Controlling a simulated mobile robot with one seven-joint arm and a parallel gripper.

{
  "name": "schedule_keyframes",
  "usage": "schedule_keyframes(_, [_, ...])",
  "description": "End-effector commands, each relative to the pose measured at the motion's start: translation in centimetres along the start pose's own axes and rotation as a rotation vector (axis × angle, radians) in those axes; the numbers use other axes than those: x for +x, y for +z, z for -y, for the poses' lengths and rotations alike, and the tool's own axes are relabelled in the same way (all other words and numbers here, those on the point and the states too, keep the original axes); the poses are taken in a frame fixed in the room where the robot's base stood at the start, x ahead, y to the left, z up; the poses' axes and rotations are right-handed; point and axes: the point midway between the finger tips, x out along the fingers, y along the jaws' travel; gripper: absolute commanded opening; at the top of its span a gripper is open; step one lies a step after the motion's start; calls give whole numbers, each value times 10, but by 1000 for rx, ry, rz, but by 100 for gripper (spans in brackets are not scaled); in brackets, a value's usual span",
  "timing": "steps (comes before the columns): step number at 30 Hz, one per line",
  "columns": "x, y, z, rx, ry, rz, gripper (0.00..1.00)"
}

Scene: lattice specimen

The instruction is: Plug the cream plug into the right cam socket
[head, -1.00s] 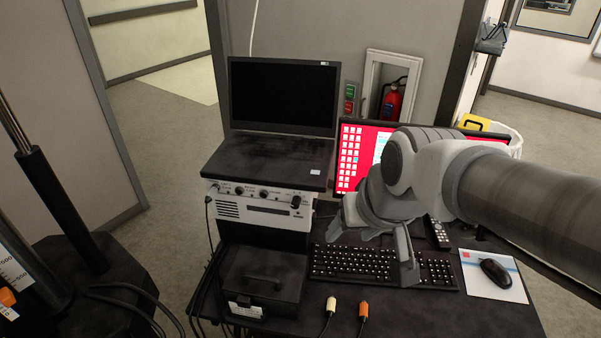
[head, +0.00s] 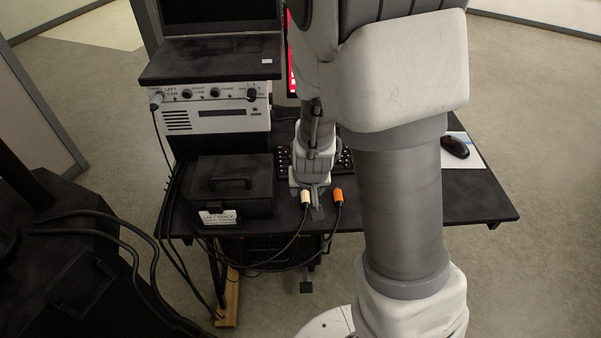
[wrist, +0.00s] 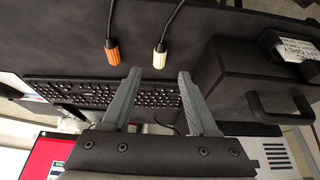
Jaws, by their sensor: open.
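The cream plug (head: 305,197) lies on the dark desk with its cable running toward the front edge. In the wrist view the cream plug (wrist: 159,60) is just ahead of the fingertips, in line with the gap between them. My gripper (head: 314,192) is low over the desk beside the plug; its fingers (wrist: 159,75) are apart with nothing between them. The white device panel (head: 215,99) carries a row of round sockets and LEFT CAM and RIGHT CAM labels. The RIGHT CAM label (head: 198,91) has round sockets on both sides; I cannot tell which belongs to it.
An orange plug (head: 338,196) lies right of the cream one; it also shows in the wrist view (wrist: 112,53). A black case with a handle (head: 232,188) stands at left below the device. The keyboard (wrist: 75,92) lies behind the plugs. Cables hang off the desk's left side.

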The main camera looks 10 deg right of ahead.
Motion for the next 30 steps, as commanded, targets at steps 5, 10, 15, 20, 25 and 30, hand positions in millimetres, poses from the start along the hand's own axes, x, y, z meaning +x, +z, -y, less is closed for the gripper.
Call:
schedule_keyframes(5, [18,2,0,0,1,-1,60])
schedule_keyframes(10, [44,3,0,0,0,-1,60])
schedule_keyframes(15, [67,3,0,0,0,0,60])
schedule_keyframes(20, [82,1,0,0,0,-1,60])
schedule_keyframes(25, [88,1,0,-1,0,0,60])
schedule_keyframes(30, [89,0,0,-1,0,0,60])
